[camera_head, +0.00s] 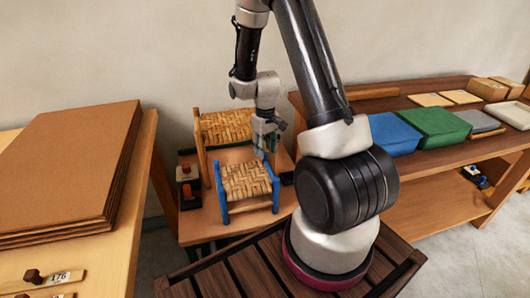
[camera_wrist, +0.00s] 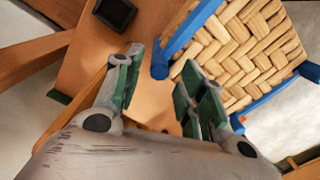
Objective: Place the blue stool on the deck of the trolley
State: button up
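The blue stool (camera_head: 247,180) has a blue frame and a woven tan seat. It stands upright on a low wooden surface (camera_head: 200,225) in the head view. In the wrist view the stool (camera_wrist: 245,45) fills the upper right. My gripper (camera_head: 267,146) is at the stool's back right corner in the head view. In the wrist view my gripper (camera_wrist: 160,72) has its fingers apart, with a blue frame corner just beyond and between the tips. I cannot tell if they touch. A dark slatted deck (camera_head: 240,275) lies at the front; I cannot tell which surface is the trolley.
A natural wood stool with woven seat (camera_head: 225,125) stands close behind the blue one. A small dark item with red and white parts (camera_head: 188,188) sits at its left. Stacked brown boards (camera_head: 70,170) lie left; a bench with a blue block (camera_head: 392,132) and green block (camera_head: 435,127) stands right.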

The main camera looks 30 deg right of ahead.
jog(key=s+a+r+t, duration=0.1)
jog(key=s+r, duration=0.1)
jog(key=r, duration=0.8)
jog(key=s+a+r, duration=0.1)
jog(key=s+r, duration=0.2)
jog(key=r, duration=0.8)
jog(key=s+a+r+t, duration=0.1)
jog(key=s+r, duration=0.4)
jog(key=s, duration=0.4)
jog(key=s+a+r+m+t, duration=0.1)
jog(key=s+a+r+t, duration=0.1)
jog(key=s+r, duration=0.4)
jog(key=s, duration=0.3)
jog(key=shift+s, duration=0.4)
